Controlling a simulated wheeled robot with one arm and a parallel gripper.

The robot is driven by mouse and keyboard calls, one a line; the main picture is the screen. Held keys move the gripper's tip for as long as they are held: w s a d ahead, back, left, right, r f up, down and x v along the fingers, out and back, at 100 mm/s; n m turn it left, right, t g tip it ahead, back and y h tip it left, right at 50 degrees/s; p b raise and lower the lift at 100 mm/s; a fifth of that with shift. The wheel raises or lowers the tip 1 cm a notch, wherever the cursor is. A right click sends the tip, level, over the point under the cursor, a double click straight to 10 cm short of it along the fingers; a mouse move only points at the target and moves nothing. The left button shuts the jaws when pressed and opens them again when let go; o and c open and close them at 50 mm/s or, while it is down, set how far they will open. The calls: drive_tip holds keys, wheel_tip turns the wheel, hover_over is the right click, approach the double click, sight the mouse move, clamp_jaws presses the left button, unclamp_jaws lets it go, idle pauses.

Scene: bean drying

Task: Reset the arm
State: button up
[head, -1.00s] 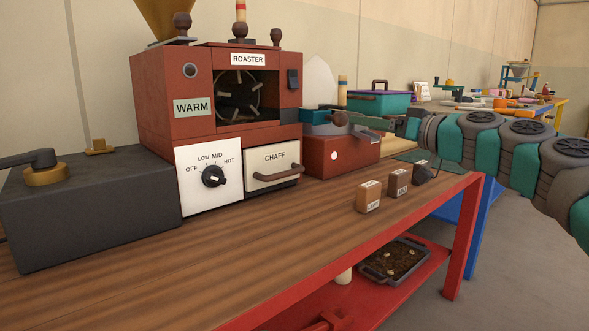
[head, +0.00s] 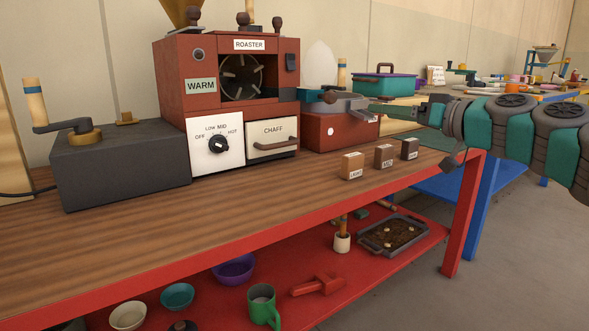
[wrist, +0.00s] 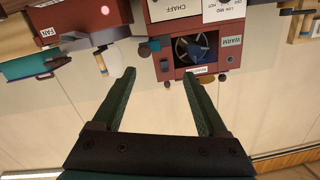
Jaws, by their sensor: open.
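My arm reaches in from the right edge of the head view. My gripper (head: 385,110) points left, above the bench beside the red box. In the wrist view my gripper (wrist: 160,75) has its two dark green fingers spread wide, with nothing between them. That view is upside down and shows the roaster (wrist: 192,58) beyond the fingertips. In the head view the red roaster (head: 172,115) stands on the bench, apart from the gripper as far as I can tell.
The red box (head: 325,131) and a teal lidded box (head: 392,87) are near the gripper. Small blocks (head: 352,167) line the bench's right side. A dark grey box (head: 120,175) with a lever stands left. The red lower shelf (head: 310,262) holds bowls, a green mug and a tray.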

drive_tip(key=s+a+f+n+g+h+p, duration=0.1)
drive_tip(key=s+a+f+g, duration=0.25)
drive_tip(key=s+a, duration=0.3)
drive_tip(key=s+a+f+n+g+p, duration=0.1)
drive_tip(key=s+a+f+g+p, duration=0.15)
drive_tip(key=s+a+f, duration=0.4)
drive_tip(key=s+a+f+m+g+h, duration=0.1)
drive_tip(key=s+a+f+g+h, duration=0.25)
drive_tip(key=s+f, duration=0.35)
drive_tip(key=s+d+f+m+g+h+p, duration=0.1)
drive_tip(key=s+d+f+m+g+h, duration=0.1)
drive_tip(key=s+d+f, duration=0.2)
drive_tip(key=s+d+f+m+g+h+p, duration=0.1)
drive_tip(key=s+d+f, duration=0.3)
drive_tip(key=s, duration=0.7)
drive_tip(key=s+d+f+m+g+h+p, duration=0.2)
drive_tip(key=s+d+f+g+h, duration=0.1)
drive_tip(key=s+f, duration=0.4)
drive_tip(key=shift+s+d+f+m, duration=0.15)
drive_tip(key=shift+s+d+m, duration=0.25)
drive_tip(key=shift+d, duration=0.1)
drive_tip(key=shift+w+h, duration=0.1)
drive_tip(key=shift+h, duration=0.15)
